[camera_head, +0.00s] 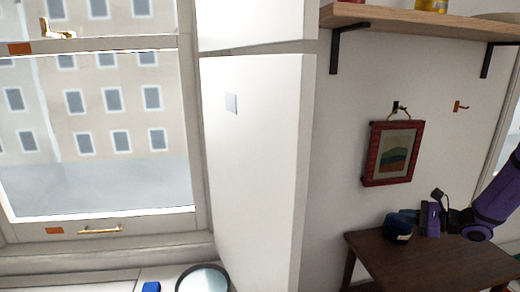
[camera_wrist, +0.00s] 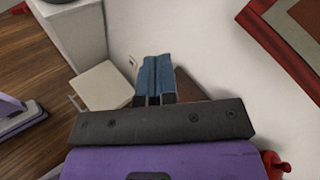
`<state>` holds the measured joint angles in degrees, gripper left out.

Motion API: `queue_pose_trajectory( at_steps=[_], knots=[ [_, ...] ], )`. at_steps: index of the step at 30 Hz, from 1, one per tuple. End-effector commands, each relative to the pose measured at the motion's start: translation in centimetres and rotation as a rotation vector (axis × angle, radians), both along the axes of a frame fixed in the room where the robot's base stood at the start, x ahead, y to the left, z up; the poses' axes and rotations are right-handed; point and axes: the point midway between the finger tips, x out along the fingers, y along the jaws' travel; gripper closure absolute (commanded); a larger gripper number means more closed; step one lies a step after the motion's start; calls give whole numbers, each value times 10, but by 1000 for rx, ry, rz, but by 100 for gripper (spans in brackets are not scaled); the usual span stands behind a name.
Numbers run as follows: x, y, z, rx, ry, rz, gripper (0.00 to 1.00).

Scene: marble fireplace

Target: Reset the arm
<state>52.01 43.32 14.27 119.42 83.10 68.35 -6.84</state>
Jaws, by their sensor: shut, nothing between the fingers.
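My gripper shows in the wrist view (camera_wrist: 154,66) with its two blue fingers together and nothing between them. The white wall is behind the fingers. In the head view my purple arm comes in from the right edge and bends above the dark wooden table (camera_head: 420,262). A dark blue rounded thing (camera_head: 398,228) shows at the arm's left end; I cannot tell whether it is part of my gripper or a separate object on the table.
A red-framed picture (camera_head: 393,152) hangs above the table, and its frame is close at upper right in the wrist view (camera_wrist: 285,50). A wooden shelf (camera_head: 430,22) on black brackets is higher up. A white column (camera_head: 255,170) and a window (camera_head: 100,130) are left.

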Motion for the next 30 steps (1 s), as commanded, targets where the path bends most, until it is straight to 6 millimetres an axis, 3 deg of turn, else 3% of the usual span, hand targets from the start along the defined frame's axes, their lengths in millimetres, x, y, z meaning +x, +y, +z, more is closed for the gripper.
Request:
queue_pose_trajectory(
  at_steps=[3, 15, 21, 30],
  knots=[
    [-7, 34, 34, -115, -12, 135, 100],
    [-59, 128, 119, -499, -62, 533, 100],
    [-95, 163, 154, -701, -104, 701, 100],
    [-156, 198, 197, -1012, -190, 911, 100]
  ],
)
